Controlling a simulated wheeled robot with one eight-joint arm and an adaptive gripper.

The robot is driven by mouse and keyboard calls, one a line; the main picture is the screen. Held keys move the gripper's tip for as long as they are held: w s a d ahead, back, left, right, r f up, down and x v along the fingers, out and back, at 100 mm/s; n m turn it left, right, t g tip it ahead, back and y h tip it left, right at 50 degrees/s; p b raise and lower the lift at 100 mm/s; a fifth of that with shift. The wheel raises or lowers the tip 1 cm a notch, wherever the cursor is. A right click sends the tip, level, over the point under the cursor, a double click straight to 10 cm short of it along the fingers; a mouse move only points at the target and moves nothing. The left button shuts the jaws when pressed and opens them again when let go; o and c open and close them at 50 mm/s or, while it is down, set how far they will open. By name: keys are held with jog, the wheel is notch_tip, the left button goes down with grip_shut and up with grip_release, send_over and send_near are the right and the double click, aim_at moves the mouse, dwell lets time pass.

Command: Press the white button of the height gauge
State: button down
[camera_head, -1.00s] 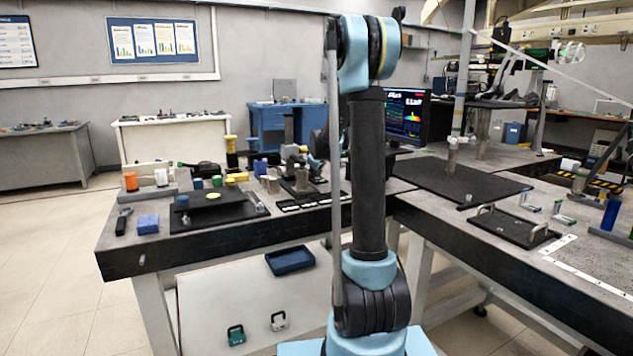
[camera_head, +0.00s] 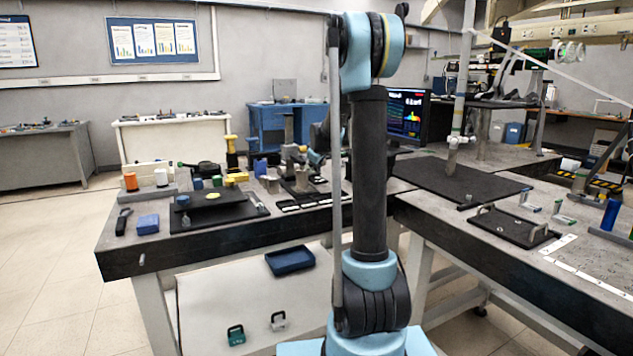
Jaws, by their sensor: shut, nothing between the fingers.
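My arm stands upright in the middle of the view and covers part of the bench behind it. My gripper cannot be made out; the arm's far end is behind the column. A grey upright post (camera_head: 288,130) stands among small instruments on the left bench, just left of my arm. I cannot tell whether it is the height gauge. No white button can be made out at this size.
The left bench (camera_head: 130,262) holds a black plate (camera_head: 225,219), a blue block (camera_head: 148,224) and small coloured parts. The right bench carries a black mat (camera_head: 450,184), a pole and a black tray with handles (camera_head: 505,228). Open floor lies at left.

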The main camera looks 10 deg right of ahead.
jog(key=shift+r, duration=2.1)
jog(key=s+m+g, duration=0.2)
jog(key=s, duration=1.3)
jog(key=s+f+m+g, duration=0.1)
jog(key=s+f, duration=0.4)
jog(key=s, duration=0.8)
jog(key=s+f+m+g, duration=0.2)
jog(key=s+f, duration=0.4)
jog(key=s, duration=0.8)
jog(key=s+f+m+g, duration=0.2)
jog(key=s+f, duration=0.4)
jog(key=s, duration=0.8)
jog(key=shift+s+d+f+m, duration=0.2)
jog(key=shift+d+m, duration=0.05)
jog(key=shift+m, duration=0.65)
